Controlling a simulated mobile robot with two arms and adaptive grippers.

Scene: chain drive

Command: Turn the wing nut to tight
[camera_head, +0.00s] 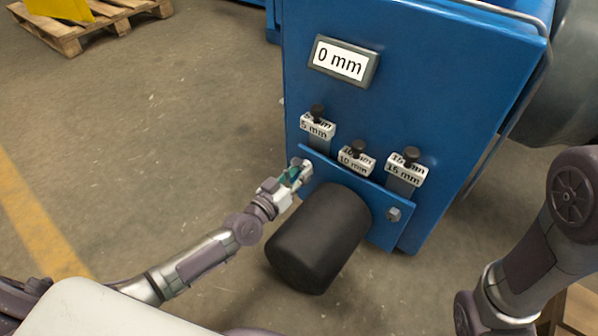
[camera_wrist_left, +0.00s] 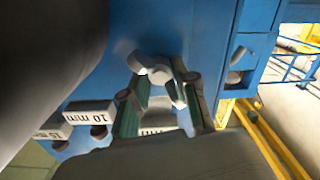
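The grey wing nut (camera_wrist_left: 160,73) sits on the blue panel in the left wrist view, one wing pointing down between my fingers. My left gripper (camera_wrist_left: 160,92) has its two green-padded fingers apart, one on each side of the nut. I cannot tell whether either finger touches it. In the head view my left gripper (camera_head: 300,172) is at the left end of the blue plate (camera_head: 378,226), largely covering the nut there. My right arm shows at the right edge of the head view, but its gripper is out of view.
A black cylinder (camera_head: 318,240) juts out just right of my left gripper.

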